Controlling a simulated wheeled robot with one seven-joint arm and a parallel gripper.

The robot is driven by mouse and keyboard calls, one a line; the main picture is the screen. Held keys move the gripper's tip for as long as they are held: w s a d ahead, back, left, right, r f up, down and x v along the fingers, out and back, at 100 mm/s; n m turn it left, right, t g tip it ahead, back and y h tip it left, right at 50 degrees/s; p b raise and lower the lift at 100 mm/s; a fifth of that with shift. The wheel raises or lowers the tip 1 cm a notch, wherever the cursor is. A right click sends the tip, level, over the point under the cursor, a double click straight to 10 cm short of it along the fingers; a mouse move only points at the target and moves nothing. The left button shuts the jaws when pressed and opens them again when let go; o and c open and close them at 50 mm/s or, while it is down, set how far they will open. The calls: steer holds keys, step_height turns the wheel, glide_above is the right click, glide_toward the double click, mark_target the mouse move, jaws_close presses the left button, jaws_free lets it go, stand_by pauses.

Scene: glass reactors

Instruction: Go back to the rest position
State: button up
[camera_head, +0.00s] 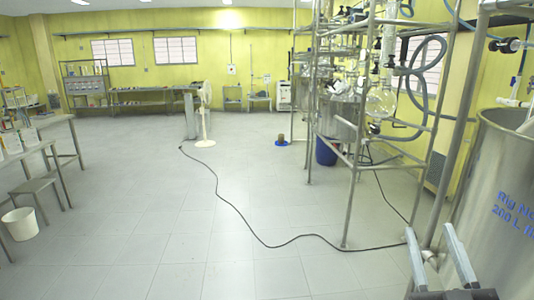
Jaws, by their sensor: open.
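My gripper (429,230) shows at the bottom right corner, with its two pale grey fingers pointing up and apart. It is open and nothing shows between the fingers. It is in front of the lower left part of a large steel tank (500,195) with blue writing on it; I cannot tell whether they touch. Most of my arm is out of view.
A metal frame (350,190) with glass reactors and hoses stands right of centre. A black cable (245,232) lies across the tiled floor. A white fan (204,115) stands farther back. Tables, a stool (35,185) and a white bucket (20,224) are at left. The middle floor is open.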

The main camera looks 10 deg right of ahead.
steer(key=s+a+f+g+y, duration=0.2)
steer(key=s+a+f+y, duration=0.3)
steer(key=s+a+f, duration=0.5)
step_height(320, 180, down, 3)
steer(key=s, duration=0.3)
steer(key=shift+n, duration=0.4)
steer(key=s+a+f+g, duration=0.1)
steer(key=s+f, duration=0.2)
steer(key=s, duration=0.2)
steer(key=s+a+f+g+y, duration=0.1)
steer(key=s+a+f+g, duration=0.1)
steer(key=s, duration=0.3)
steer(key=s+a+f+g+y, duration=0.1)
steer(key=s+f+g, duration=0.1)
steer(key=s+f, duration=0.3)
steer(key=shift+s+a, duration=0.4)
steer(key=shift+s, duration=0.1)
steer(key=shift+c, duration=0.3)
